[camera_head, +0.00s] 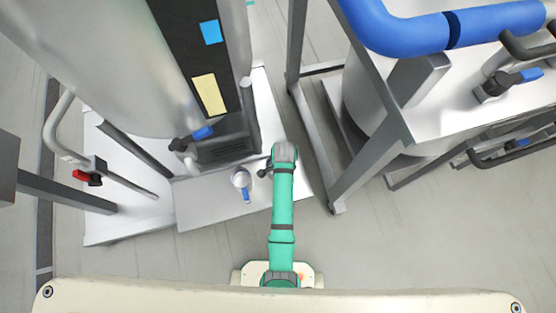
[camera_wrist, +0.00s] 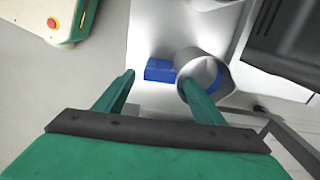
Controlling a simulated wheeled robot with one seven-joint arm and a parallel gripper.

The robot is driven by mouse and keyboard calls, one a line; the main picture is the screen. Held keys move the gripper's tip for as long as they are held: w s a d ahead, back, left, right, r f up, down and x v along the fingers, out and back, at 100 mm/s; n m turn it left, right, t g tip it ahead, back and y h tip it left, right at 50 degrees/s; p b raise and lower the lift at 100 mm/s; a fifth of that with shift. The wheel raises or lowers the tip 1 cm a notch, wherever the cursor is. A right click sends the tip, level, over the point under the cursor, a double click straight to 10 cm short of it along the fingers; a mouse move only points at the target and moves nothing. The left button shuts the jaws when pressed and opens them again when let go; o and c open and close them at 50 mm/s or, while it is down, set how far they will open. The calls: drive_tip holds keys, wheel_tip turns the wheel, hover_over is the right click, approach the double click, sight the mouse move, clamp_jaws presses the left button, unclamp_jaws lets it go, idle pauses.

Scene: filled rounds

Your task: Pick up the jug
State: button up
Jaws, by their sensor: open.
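The jug (camera_head: 241,178) is a small metal vessel with a blue handle, standing on the pale metal platform (camera_head: 207,205). In the head view its handle points toward the bottom of the picture. My gripper (camera_head: 264,169) is just right of the jug there, small and partly hidden by my arm. In the wrist view the jug (camera_wrist: 208,66) shows its round opening, with the blue handle on its left. My gripper (camera_wrist: 158,82) is open, with the handle between the fingertips in the picture. The right finger overlaps the jug's opening; I cannot tell whether it is inside or above.
A large metal tank (camera_head: 110,60) and a dark panel with blue and yellow labels (camera_head: 190,60) stand behind the jug. A grey metal frame (camera_head: 365,160) stands close on the right. A red-handled valve (camera_head: 88,176) is at left. Floor in front is clear.

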drive_tip(key=shift+s+a+f, duration=0.1)
drive_tip(key=shift+a+f, duration=0.05)
drive_tip(key=shift+f, duration=1.9)
drive_tip(key=shift+a+f, duration=0.15)
drive_tip(key=shift+f, duration=1.85)
drive_tip(key=c, duration=1.1)
drive_tip(key=shift+c, duration=0.2)
drive_tip(key=shift+r, duration=0.4)
wheel_tip(320, 180, up, 2)
drive_tip(key=shift+r, duration=0.2)
drive_tip(key=s+r, duration=1.2)
drive_tip(key=s, duration=0.2)
drive_tip(key=shift+d+r, duration=0.15)
drive_tip(key=shift+r, duration=0.25)
